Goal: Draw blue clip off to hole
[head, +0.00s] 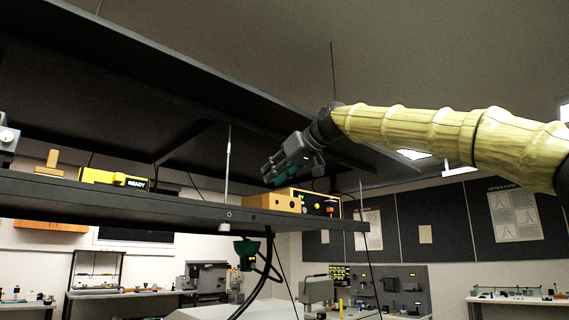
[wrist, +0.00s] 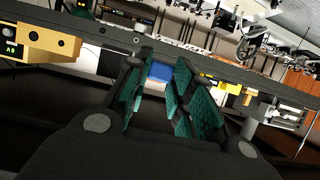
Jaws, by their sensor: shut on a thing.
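The blue clip (wrist: 160,72) shows as a small blue block between the teal pads of my gripper (wrist: 161,82) in the wrist view. My gripper is shut on it. In the head view my gripper (head: 270,174) is tilted down and left, above the dark shelf, and the clip cannot be made out there.
A yellow unit marked READY (head: 113,179) and a small wooden piece (head: 50,163) stand farther left on the shelf (head: 150,203). A thin upright rod (head: 228,160) is left of my gripper. Another dark shelf hangs above.

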